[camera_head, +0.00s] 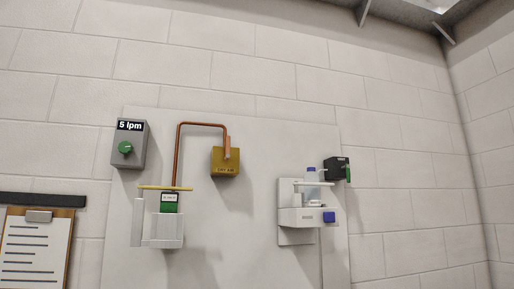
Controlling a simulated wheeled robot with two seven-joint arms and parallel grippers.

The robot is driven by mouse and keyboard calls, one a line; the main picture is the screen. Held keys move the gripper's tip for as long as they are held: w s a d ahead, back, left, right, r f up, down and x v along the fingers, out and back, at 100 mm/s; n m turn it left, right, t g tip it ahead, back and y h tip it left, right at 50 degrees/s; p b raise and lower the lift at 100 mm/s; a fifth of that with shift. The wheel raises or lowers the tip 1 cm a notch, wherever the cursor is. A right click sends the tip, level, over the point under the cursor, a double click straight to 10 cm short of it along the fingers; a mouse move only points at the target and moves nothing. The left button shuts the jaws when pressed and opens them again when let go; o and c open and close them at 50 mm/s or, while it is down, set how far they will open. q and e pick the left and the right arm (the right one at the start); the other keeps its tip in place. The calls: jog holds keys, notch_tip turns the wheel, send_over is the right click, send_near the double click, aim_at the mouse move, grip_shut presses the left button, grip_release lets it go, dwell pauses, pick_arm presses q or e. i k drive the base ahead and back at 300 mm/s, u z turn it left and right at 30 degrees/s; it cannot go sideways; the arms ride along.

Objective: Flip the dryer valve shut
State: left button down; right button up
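A brass-coloured block (225,162) with small dark lettering, hard to read, is mounted on the pale wall panel. A short upright copper-coloured piece (227,147) stands at its top front; it may be the valve's lever. A copper pipe (178,150) rises from the left, bends over and comes down to this block. A black box (336,168) with a green handle-like part (348,174) is at the panel's right edge. I cannot tell for sure which of these is the dryer valve. Neither of my grippers is in view.
A grey box (130,155) with a green knob and a "5 lpm" label is upper left. A white fixture with a green-labelled unit (169,203) and yellow bar sits below. A clipboard (38,245) hangs lower left.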

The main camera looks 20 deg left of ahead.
aim_at(227, 149)
jog(key=u, duration=0.3)
jog(key=i, duration=1)
jog(key=u, duration=0.75)
